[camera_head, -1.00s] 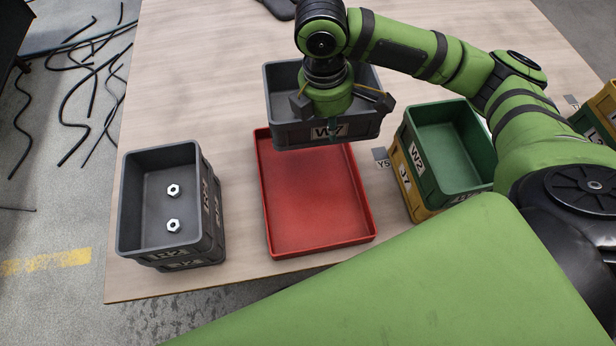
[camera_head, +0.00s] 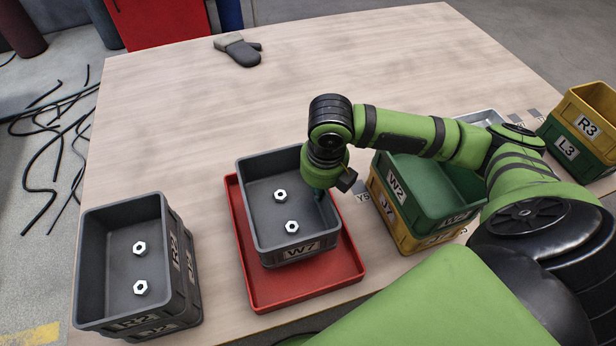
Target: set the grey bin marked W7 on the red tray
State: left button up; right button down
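The grey bin marked W7 (camera_head: 262,232) is over the red tray (camera_head: 310,292), covering its back and middle; bare red shows at the front and left. Two hex nuts lie in the bin. Whether its base touches the tray or hangs just above cannot be told. My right gripper (camera_head: 319,194) is at the bin's right wall, pointing down, and appears shut on it; its fingertips are mostly hidden. My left gripper is out of view.
A grey bin marked R2 (camera_head: 120,240) with two nuts is stacked on another at left. Right of the tray, a green W2 bin (camera_head: 400,192) sits on a yellow one (camera_head: 390,215). Yellow R3 (camera_head: 590,125) and green L3 (camera_head: 567,150) bins stand far right. A dark glove (camera_head: 238,50) lies at the back.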

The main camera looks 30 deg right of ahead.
aim_at(319, 204)
jog(key=shift+f, duration=3.05)
jog(key=shift+f, duration=0.1)
jog(key=c, duration=1.3)
grip_release()
jog(key=r, duration=0.4)
jog(key=s+r, duration=0.1)
jog(key=r, duration=0.7)
jog(key=shift+s+a+r+p, duration=0.1)
jog(key=shift+s+a+p, duration=0.05)
jog(key=shift+s+p, duration=0.15)
